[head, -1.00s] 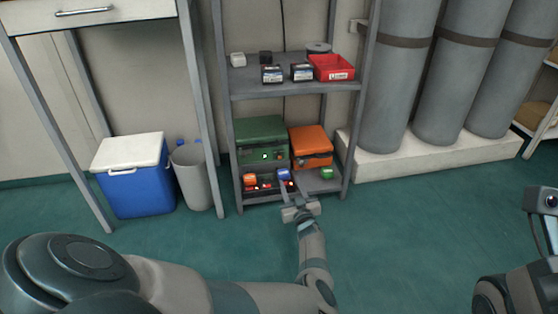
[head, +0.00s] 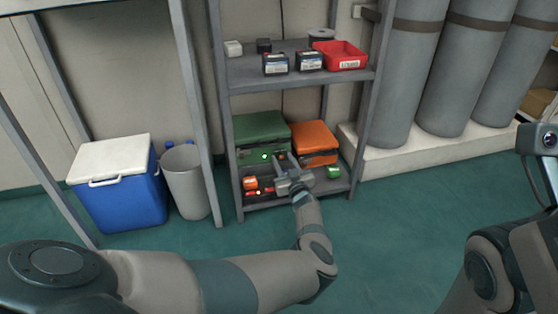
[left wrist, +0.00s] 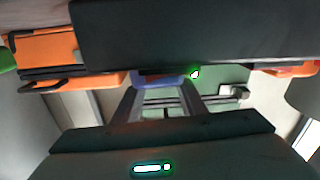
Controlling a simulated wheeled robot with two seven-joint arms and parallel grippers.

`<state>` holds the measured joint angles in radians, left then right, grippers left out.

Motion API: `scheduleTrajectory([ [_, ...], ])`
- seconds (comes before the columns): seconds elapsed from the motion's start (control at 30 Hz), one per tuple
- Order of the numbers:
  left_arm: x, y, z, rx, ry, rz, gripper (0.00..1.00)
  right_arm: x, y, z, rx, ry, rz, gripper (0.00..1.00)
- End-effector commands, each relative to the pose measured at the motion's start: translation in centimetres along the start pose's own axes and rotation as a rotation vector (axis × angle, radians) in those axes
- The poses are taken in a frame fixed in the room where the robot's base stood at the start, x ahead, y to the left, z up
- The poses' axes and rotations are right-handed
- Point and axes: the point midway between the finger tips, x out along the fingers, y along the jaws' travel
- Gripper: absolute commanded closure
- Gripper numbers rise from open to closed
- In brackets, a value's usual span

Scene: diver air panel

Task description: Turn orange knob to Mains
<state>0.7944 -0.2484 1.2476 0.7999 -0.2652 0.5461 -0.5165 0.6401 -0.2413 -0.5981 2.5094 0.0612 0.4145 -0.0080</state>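A green case (head: 262,128) stands on the lower shelf, with a small lit green spot on its front. A small orange block-like part (head: 250,183) sits low at its left; I cannot tell whether this is the orange knob, and no Mains label is readable. My left gripper (head: 281,172) is at the case's lower right front. In the left wrist view its two fingers (left wrist: 160,100) are apart, with a blue part (left wrist: 160,79) just beyond or between them; contact is unclear. The gripper hides that blue part in the head view. My right gripper is out of view.
An orange case (head: 316,138) and a small green part (head: 333,172) are right of the gripper. The upper shelf (head: 245,83) above holds a red bin (head: 340,50) and small boxes. A grey bin (head: 186,180) and blue cooler (head: 120,195) stand left. Floor in front is clear.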

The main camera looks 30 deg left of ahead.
Motion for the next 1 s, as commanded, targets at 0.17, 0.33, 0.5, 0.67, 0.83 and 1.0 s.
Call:
scheduleTrajectory([
  [0.17,0.05,0.09,0.02,0.0,-0.001,0.0,0.62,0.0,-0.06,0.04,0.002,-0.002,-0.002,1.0],
  [0.33,0.06,0.07,0.0,0.001,0.0,0.0,0.62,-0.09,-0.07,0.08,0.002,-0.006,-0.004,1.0],
  [0.5,0.05,0.07,0.01,0.001,0.0,0.0,1.0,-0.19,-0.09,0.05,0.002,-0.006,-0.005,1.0],
  [0.67,0.05,0.06,-0.01,-0.007,0.0,0.0,1.0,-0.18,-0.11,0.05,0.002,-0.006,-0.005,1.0],
  [0.83,0.04,0.06,-0.05,-0.09,-0.003,0.001,1.0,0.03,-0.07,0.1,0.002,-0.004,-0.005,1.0],
  [1.0,0.01,0.06,0.05,-0.126,-0.006,0.0,1.0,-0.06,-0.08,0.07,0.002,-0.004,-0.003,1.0],
])
